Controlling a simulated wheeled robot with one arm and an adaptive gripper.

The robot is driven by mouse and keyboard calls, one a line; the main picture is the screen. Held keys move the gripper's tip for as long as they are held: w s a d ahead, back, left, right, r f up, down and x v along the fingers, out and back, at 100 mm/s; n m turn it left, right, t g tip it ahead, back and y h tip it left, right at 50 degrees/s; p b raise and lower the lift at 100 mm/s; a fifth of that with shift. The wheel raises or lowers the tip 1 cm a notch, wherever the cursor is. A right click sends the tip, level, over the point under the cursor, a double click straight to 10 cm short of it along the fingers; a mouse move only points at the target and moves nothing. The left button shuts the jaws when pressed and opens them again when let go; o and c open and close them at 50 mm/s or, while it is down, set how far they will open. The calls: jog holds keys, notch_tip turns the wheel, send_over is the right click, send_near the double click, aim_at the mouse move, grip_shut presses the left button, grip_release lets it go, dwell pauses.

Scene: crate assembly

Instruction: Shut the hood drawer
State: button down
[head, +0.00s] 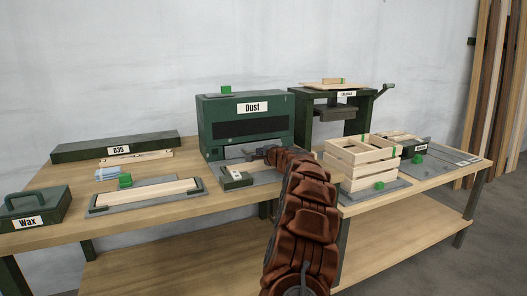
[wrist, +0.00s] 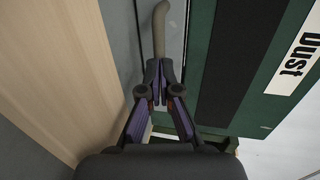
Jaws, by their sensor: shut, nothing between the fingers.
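The green dust hood (head: 245,110), labelled Dust, stands at the back middle of the table in the head view. It has a dark slot across its front and a low opening below. Its green front also shows at the right of the wrist view (wrist: 270,60). My gripper (head: 260,153) is close in front of the hood's lower front. In the wrist view my gripper (wrist: 161,72) is shut and empty. A curved grey-tan bar (wrist: 160,28) shows just beyond the fingertips; I cannot tell if they touch. My arm hides part of the hood's base, and the drawer's position is unclear.
A small green-ended block (head: 236,181) lies on a grey mat left of my arm. A wooden crate (head: 362,162) stands right of my arm. A press (head: 333,110) is behind it. A plank (head: 146,194) in a grey holder lies left. Bare tabletop (head: 205,208) shows along the front.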

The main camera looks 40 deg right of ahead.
jog(key=shift+w+r, duration=0.2)
dwell(0.3)
jog(key=shift+s+f, duration=0.15)
jog(key=shift+s, duration=0.05)
jog(key=shift+s+a+b, duration=0.1)
jog(key=shift+s+b, duration=0.25)
jog(key=shift+b, duration=0.1)
jog(key=v, duration=0.1)
jog(key=b+v, duration=0.1)
jog(key=v, duration=0.3)
jog(key=shift+s+a+r, duration=0.15)
jog(key=shift+r, duration=0.15)
jog(key=shift+b+v, duration=0.4)
jog(key=shift+v, duration=3.4)
jog(key=shift+f, duration=0.1)
